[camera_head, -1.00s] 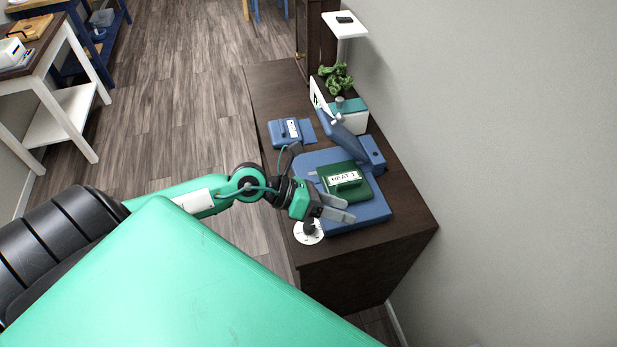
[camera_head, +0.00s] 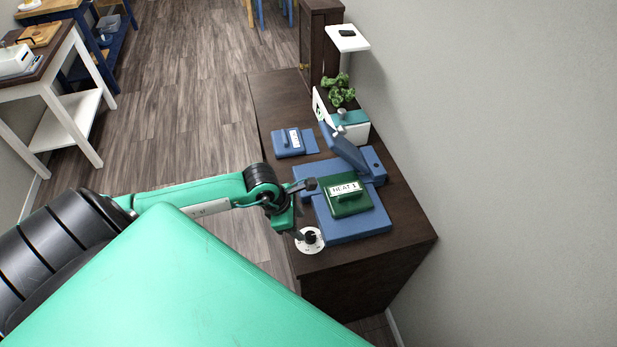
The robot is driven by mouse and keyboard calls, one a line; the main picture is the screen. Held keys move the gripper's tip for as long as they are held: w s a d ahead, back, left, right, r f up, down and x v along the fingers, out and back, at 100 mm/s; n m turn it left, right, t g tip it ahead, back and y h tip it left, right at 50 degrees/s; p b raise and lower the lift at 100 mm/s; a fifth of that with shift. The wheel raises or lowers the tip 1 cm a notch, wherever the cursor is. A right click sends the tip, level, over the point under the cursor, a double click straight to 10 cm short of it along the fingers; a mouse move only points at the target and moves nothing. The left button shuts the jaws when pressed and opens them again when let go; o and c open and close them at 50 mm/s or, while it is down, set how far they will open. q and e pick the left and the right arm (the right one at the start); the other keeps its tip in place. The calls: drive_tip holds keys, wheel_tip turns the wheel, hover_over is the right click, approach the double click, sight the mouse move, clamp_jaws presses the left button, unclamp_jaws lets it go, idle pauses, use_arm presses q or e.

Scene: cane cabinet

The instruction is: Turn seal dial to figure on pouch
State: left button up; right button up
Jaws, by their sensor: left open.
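The seal dial (camera_head: 310,240) is a white disc with a dark knob and small marks on the near left corner of the cabinet top. The marks are too small to read. The green pouch (camera_head: 349,206) lies on the blue sealer (camera_head: 357,230), its white label reading "HEAT 1". My left gripper (camera_head: 298,232) is open at the left side of the dial, seen foreshortened, its fingers partly hidden. I cannot tell whether it touches the knob. My right gripper is not in view.
The sealer's blue arm (camera_head: 343,147) is raised. A blue pouch-like item (camera_head: 289,142) lies farther back on the dark cabinet (camera_head: 272,95). A white box with a teal top (camera_head: 351,126) and a plant (camera_head: 338,90) stand behind. The wall closes the right side.

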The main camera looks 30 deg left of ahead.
sight(310, 235)
use_arm(q)
drive_tip(key=p+x, duration=0.1)
drive_tip(key=x, duration=0.6)
drive_tip(key=shift+d+f+p, duration=0.15)
drive_tip(key=shift+p, duration=0.25)
drive_tip(key=c, duration=1)
